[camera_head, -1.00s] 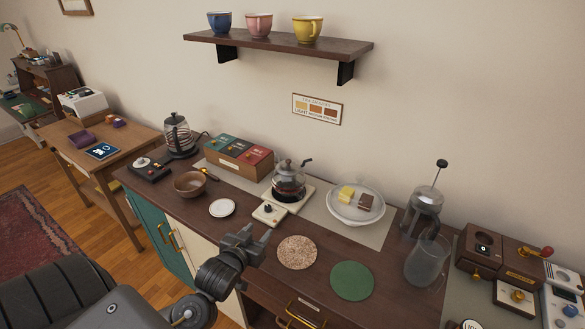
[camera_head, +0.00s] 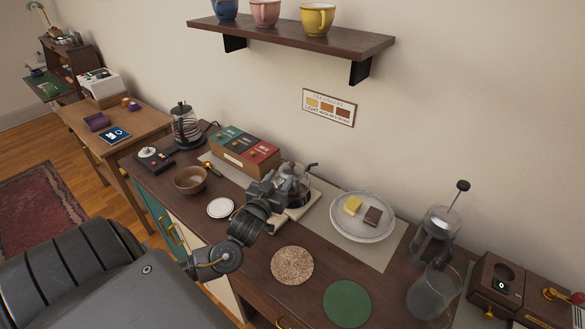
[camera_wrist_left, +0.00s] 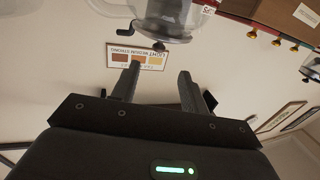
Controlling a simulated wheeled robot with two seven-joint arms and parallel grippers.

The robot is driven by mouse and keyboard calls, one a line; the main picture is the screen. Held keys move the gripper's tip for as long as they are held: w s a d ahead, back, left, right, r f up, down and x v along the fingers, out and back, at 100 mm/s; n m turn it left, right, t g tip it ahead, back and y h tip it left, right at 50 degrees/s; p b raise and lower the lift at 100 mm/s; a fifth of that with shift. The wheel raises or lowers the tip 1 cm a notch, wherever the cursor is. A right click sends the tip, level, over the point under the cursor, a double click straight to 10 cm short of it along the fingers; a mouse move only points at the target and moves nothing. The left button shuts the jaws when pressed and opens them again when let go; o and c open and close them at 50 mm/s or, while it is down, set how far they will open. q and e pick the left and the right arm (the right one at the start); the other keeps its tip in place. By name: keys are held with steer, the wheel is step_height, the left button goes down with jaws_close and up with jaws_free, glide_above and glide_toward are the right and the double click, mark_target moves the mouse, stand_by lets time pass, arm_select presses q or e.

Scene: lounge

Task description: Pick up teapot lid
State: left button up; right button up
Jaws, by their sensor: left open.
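The glass teapot (camera_head: 294,192) stands on a pale warmer (camera_head: 296,212) on the dark wooden counter, partly hidden behind my left gripper. Its lid (camera_head: 292,170) is on top of the pot. My left gripper (camera_head: 276,190) is open and empty, just to the front left of the teapot. In the left wrist view, which is upside down, the teapot (camera_wrist_left: 172,20) is at the top and its dark lid knob (camera_wrist_left: 159,46) lies ahead of the gap between the open fingers (camera_wrist_left: 158,78), apart from them. My right gripper is not in view.
A plate (camera_head: 362,220) with yellow and brown pieces is right of the teapot. A box set (camera_head: 238,155), wooden bowl (camera_head: 190,180) and white coaster (camera_head: 220,208) are left. A French press (camera_head: 434,235) stands right. A wall shelf (camera_head: 300,38) with cups hangs above.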

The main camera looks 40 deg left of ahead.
mark_target(291, 166)
arm_select(q)
steer(key=shift+x, duration=0.8)
steer(key=shift+f, duration=0.1)
steer(key=shift+w, duration=0.1)
steer(key=p+x, duration=0.2)
steer(key=x, duration=0.2)
steer(key=shift+w+f+p, duration=0.1)
steer(key=shift+w+p, duration=0.1)
steer(key=shift+p, duration=0.1)
steer(key=shift+w+f, duration=0.15)
steer(key=shift+w, duration=0.1)
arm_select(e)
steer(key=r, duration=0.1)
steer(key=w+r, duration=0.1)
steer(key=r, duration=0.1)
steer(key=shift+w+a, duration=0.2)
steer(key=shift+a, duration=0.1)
arm_select(q)
steer(key=shift+s, duration=0.1)
steer(key=shift+c, duration=0.4)
jaws_close()
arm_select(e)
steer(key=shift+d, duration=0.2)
